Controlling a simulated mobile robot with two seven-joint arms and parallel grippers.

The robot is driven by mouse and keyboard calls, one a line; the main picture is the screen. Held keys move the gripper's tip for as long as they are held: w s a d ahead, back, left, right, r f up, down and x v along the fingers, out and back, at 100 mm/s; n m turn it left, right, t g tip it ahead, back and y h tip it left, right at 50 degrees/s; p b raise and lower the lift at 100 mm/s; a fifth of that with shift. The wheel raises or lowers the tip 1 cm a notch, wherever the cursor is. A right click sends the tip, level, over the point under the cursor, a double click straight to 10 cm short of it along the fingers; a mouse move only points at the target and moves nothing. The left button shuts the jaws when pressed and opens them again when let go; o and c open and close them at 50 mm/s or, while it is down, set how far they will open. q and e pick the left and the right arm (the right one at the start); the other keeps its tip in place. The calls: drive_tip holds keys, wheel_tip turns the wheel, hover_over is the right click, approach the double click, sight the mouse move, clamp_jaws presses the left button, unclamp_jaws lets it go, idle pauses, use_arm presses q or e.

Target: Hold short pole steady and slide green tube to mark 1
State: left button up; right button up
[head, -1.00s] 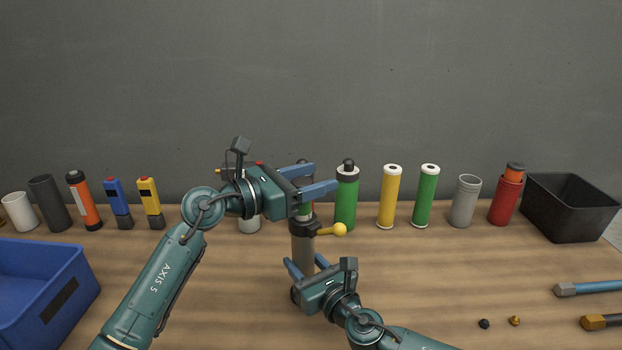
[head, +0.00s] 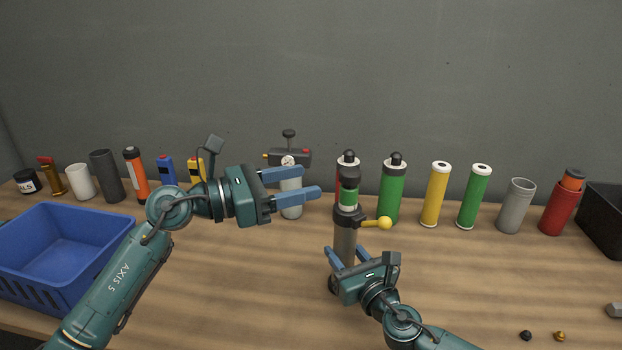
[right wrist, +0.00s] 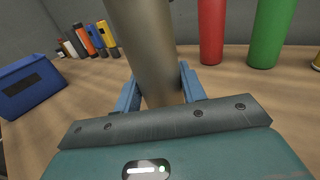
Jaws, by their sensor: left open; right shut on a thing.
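The short pole (head: 345,245) stands upright, a grey-brown shaft with a dark cap on top. The green tube (head: 348,197) is around its upper part, below the cap and just above a dark collar with a yellow ball-ended lever (head: 384,223). My right gripper (head: 347,254) is shut on the lower shaft; the right wrist view shows the pole (right wrist: 150,50) between its blue fingers (right wrist: 158,82). My left gripper (head: 311,182) is open and empty, left of the pole at about the green tube's height. I cannot make out any mark.
A row of cylinders lines the back, including a green one (head: 390,195) and a yellow one (head: 435,195). A device with a gauge (head: 288,160) stands behind my left gripper. A blue bin (head: 50,250) is at the left. The table front between is mostly clear.

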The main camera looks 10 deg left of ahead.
idle(0.3)
drive_tip(key=o, duration=1.3)
